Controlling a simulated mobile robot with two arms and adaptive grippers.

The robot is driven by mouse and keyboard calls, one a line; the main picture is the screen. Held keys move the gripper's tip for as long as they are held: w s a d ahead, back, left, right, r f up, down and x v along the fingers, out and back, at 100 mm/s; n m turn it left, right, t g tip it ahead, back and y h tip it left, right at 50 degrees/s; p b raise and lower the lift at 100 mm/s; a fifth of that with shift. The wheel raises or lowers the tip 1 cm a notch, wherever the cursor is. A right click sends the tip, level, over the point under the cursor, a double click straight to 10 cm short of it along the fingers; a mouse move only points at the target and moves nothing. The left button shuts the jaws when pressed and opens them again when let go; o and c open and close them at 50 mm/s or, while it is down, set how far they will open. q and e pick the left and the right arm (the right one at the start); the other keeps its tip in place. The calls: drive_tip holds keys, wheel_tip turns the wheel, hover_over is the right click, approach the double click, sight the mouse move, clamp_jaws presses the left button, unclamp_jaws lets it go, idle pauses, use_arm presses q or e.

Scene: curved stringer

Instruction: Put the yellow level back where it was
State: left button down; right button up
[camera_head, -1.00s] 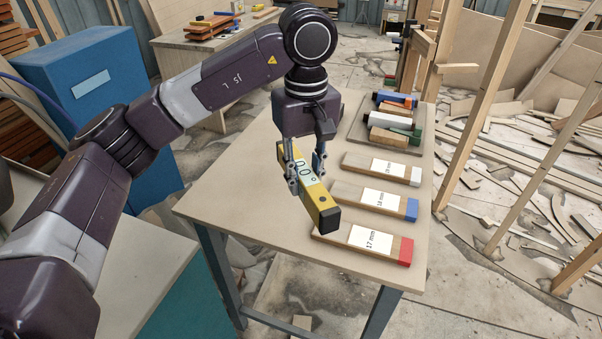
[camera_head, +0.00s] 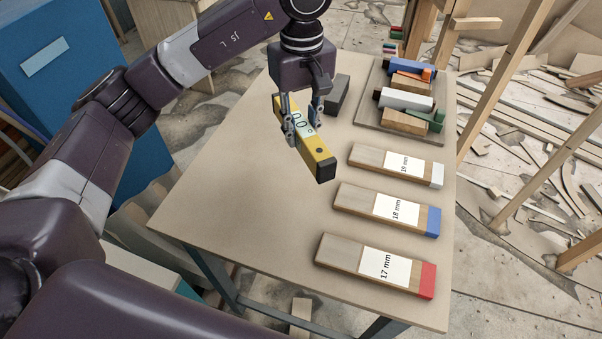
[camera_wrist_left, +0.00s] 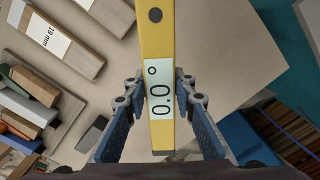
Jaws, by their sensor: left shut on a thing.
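The yellow level (camera_head: 319,160) has black ends and a display reading 0.0°. My left gripper (camera_head: 301,128) is shut on it near the display and holds it above the table (camera_head: 220,190), tilted in the head view with its near end towards the lower right. In the left wrist view the level (camera_wrist_left: 157,45) runs upright through the picture between the fingers of my left gripper (camera_wrist_left: 157,95). How high it is above the table top is hard to tell. My right gripper is not in view.
Three wooden blocks labelled 19 mm (camera_head: 370,159), 18 mm (camera_head: 362,202) and 17 mm (camera_head: 345,252) lie along the table's right side. A tray (camera_head: 378,125) with several coloured pieces is behind them. A dark grey block (camera_head: 338,95) is near the gripper. The table's left part is clear.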

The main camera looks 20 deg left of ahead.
use_arm(q)
drive_tip(key=f, duration=0.2)
drive_tip(key=f+p, duration=0.1)
drive_tip(key=f, duration=0.1)
drive_tip(key=shift+a+f, duration=0.2)
drive_tip(key=shift+f, duration=0.2)
drive_tip(key=p, duration=0.2)
hover_over(301, 187)
wheel_tip(301, 187, down, 6)
drive_tip(key=shift+f, duration=0.35)
wheel_tip(301, 187, down, 4)
drive_tip(key=shift+p, duration=0.4)
drive_tip(key=shift+f, duration=0.25)
drive_tip(key=c, duration=1.6)
unclamp_jaws()
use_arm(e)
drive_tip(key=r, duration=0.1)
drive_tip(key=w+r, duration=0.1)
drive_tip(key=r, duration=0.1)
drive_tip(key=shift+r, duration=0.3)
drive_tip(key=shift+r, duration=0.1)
